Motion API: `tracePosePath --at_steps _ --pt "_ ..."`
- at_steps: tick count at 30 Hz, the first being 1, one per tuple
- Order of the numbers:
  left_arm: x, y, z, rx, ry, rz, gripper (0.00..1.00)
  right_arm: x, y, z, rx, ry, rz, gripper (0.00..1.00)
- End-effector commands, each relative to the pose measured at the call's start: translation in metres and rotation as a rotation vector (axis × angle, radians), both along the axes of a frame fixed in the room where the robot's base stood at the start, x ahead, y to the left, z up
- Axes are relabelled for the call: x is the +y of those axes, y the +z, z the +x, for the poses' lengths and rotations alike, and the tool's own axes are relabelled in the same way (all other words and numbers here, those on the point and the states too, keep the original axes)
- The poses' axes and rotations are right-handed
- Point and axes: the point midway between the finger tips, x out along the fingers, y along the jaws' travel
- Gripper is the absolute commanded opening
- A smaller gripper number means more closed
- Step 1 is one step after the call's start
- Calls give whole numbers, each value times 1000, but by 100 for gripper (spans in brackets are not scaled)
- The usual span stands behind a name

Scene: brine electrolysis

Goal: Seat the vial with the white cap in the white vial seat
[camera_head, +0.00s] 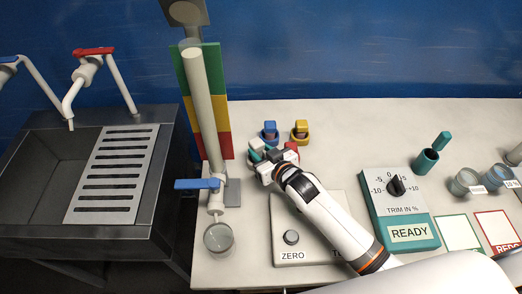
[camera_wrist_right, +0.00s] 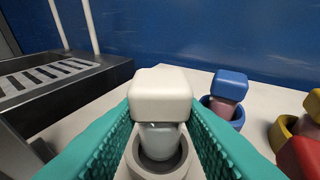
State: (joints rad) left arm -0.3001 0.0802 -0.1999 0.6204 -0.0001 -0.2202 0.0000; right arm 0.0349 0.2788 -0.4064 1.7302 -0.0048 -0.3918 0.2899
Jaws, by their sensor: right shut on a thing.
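The vial with the white cap (camera_wrist_right: 160,95) stands upright between the teal fingers of my right gripper (camera_wrist_right: 158,140) in the right wrist view. The gripper is shut on it. The white vial seat (camera_wrist_right: 158,170) shows as a pale ring around the vial's lower part; whether the vial rests on its bottom I cannot tell. In the head view my right gripper (camera_head: 266,156) is at the group of coloured vials and hides most of the white-capped vial and its seat. My left gripper is not in view.
A blue-capped vial in a blue seat (camera_head: 269,134), a yellow-capped one in a yellow seat (camera_head: 300,134) and a red item (camera_head: 292,146) stand close by. The tall tube with a blue valve (camera_head: 197,184) and a glass dish (camera_head: 218,238) are to the left.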

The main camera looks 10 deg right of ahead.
Motion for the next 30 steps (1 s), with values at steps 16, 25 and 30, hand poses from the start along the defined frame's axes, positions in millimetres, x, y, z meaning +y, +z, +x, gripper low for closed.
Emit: tracePosePath --at_steps 16,25,30 --pt "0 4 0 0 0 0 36 0 2 0 0 0 0 11" --pt "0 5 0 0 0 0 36 0 0 0 -1 0 0 11" --pt "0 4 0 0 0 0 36 0 -1 0 -1 0 0 11"
